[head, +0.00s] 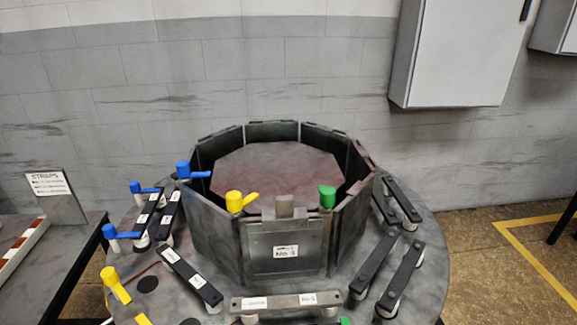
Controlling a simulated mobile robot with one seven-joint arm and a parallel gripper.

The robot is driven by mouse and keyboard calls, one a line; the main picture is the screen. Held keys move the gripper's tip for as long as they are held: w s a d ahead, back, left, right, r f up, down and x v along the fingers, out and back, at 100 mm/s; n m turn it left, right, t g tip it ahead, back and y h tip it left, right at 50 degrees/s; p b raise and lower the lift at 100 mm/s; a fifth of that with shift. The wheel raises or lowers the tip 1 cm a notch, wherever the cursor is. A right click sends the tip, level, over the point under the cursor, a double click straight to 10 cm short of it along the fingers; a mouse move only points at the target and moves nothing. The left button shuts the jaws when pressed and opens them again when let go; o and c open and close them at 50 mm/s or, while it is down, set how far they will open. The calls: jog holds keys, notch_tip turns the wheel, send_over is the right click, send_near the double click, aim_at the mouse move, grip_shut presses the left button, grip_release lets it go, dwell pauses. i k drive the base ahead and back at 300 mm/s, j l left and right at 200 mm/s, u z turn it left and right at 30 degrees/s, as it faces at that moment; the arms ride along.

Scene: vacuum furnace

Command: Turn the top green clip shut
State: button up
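The top green clip (327,196) stands on the upper rim of the furnace ring, at the right edge of the front panel (287,250). Only its upright green knob shows clearly, and I cannot tell which way its lever points. A second green piece (345,321) shows at the bottom edge of the head view, mostly cut off. My gripper is not in view.
A top yellow clip (240,201) has its lever pointing right, and a top blue clip (193,171) sits farther left. Dark bars lie around the round table (432,270). A grey cabinet (455,55) hangs at upper right. A side table (60,265) stands left.

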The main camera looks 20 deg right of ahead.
aim_at(327, 194)
jog(key=l+z, duration=0.15)
jog(key=l, duration=0.35)
jog(key=i+l+z, duration=0.15)
jog(key=l, duration=0.3)
jog(key=i+l+z, duration=0.15)
jog(key=l, duration=0.35)
jog(key=k, duration=0.05)
